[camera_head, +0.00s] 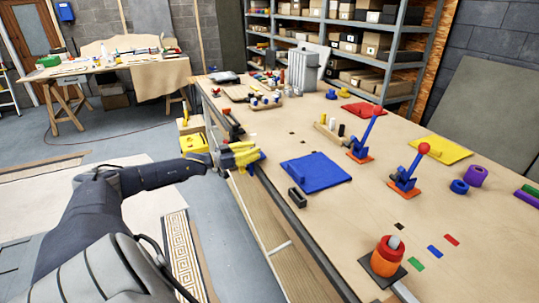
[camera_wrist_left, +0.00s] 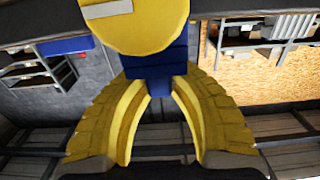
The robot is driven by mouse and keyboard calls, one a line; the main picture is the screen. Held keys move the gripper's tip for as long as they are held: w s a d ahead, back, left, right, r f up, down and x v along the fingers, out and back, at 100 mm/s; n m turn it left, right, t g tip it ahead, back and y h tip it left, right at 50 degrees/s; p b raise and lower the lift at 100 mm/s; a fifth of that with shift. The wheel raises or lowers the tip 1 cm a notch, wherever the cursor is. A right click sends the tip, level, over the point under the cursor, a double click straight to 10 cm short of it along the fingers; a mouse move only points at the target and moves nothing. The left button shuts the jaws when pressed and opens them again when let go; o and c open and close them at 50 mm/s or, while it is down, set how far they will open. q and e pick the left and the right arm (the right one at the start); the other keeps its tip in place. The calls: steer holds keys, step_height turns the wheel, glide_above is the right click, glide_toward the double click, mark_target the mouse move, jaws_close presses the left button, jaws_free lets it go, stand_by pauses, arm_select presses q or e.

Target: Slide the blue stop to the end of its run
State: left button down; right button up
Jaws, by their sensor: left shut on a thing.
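My left gripper (camera_head: 250,158), with yellow fingers, is at the left edge of the long wooden table. In the left wrist view its curved fingers (camera_wrist_left: 163,90) are shut on a blue piece (camera_wrist_left: 158,62). A large round yellow part (camera_wrist_left: 135,22) with a pale stripe sits against this blue piece. The blue piece looks like the blue stop, but its track is hidden, so I cannot tell where along its run it is. My right gripper is not in view.
A blue panel (camera_head: 317,175) with a raised ridge lies right of my gripper. A small black block (camera_head: 297,198) is at the table edge. Two red-knobbed levers (camera_head: 404,180) stand farther right. An orange cylinder (camera_head: 386,258) stands at the near edge. Bare tabletop lies between them.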

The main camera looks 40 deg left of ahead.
arm_select(q)
steer(key=shift+a+r, duration=0.1)
steer(key=shift+a, duration=0.15)
steer(key=c, duration=1.2)
jaws_free()
steer(key=shift+w, duration=0.1)
steer(key=shift+f+v, duration=0.2)
steer(key=shift+v, duration=0.75)
steer(key=v, duration=0.9)
steer(key=shift+s, duration=0.4)
steer(key=shift+s+a+r, duration=0.1)
steer(key=shift+a, duration=0.05)
